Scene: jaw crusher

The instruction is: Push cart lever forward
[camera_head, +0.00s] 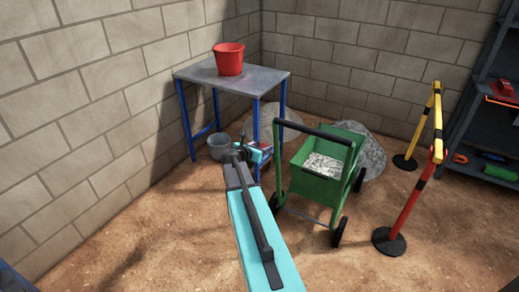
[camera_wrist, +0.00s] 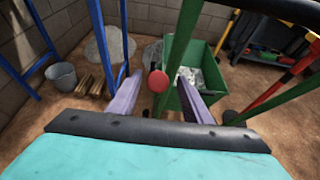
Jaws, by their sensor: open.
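The green cart (camera_head: 318,178) stands on the dirt floor with pale stones in its bin and a black handle bar (camera_head: 312,131) on top. In the wrist view its green bin (camera_wrist: 205,65) and a green frame post show beyond my fingers. A round red knob (camera_wrist: 158,81), apparently the lever's end, appears between my two fingers in that view. My gripper (camera_head: 258,153) is open, just left of the cart's handle frame. I cannot tell whether the fingers touch the knob. The lever's shaft is mostly hidden, and the knob is not clear in the head view.
A table (camera_head: 235,77) with blue legs and a red bucket (camera_head: 229,59) stands left of the cart. A grey bucket (camera_head: 219,147) sits below it. A red-yellow barrier (camera_head: 412,185) and a dark shelf (camera_head: 490,130) stand to the right. Gravel piles lie behind.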

